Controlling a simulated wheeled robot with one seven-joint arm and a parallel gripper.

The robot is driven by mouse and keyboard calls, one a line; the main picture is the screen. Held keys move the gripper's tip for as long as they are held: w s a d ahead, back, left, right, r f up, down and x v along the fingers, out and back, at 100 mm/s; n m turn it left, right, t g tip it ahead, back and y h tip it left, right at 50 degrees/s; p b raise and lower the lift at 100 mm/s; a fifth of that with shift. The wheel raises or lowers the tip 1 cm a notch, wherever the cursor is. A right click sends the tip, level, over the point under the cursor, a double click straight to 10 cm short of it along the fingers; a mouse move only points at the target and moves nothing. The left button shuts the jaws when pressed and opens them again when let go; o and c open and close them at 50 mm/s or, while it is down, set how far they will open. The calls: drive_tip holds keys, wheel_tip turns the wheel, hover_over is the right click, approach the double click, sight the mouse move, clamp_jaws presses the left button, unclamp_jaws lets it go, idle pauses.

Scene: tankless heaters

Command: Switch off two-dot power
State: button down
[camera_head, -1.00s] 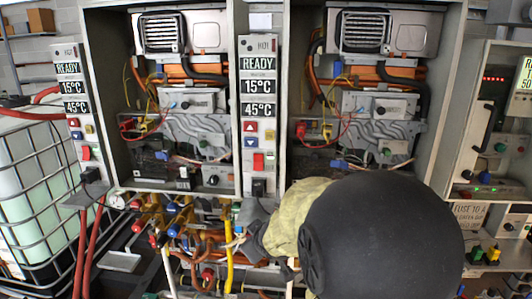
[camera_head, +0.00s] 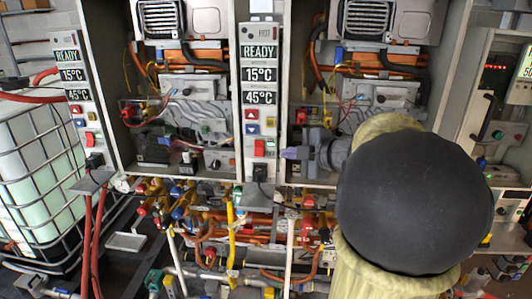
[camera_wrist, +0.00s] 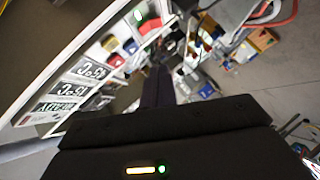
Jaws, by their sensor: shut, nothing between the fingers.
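The middle control panel (camera_head: 260,110) carries a READY display, 15°C and 45°C displays, small red and blue buttons and a red rocker switch (camera_head: 259,147). A similar left panel (camera_head: 75,100) has its own red switch (camera_head: 90,140). A small gap seems to remain. In the wrist view my gripper's dark fingers (camera_wrist: 158,85) reach up beside the panel (camera_wrist: 88,80), which appears turned around.
Open heater cabinets with pipes and wires flank the middle panel. A black plug (camera_head: 260,172) sits below its switch. Pipes and valves (camera_head: 200,215) crowd the area underneath. A caged white tank (camera_head: 40,170) stands at left. My arm hides much of the right side.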

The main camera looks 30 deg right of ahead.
drive_tip(key=p, duration=0.2)
approach(257, 153)
drive_tip(key=w+a, duration=0.2)
drive_tip(key=a, duration=0.1)
drive_tip(key=w, duration=0.1)
drive_tip(key=w+d+f+p, duration=0.1)
drive_tip(key=w+f+p, duration=0.1)
drive_tip(key=shift+w+d, duration=0.15)
drive_tip(key=shift+d, duration=0.2)
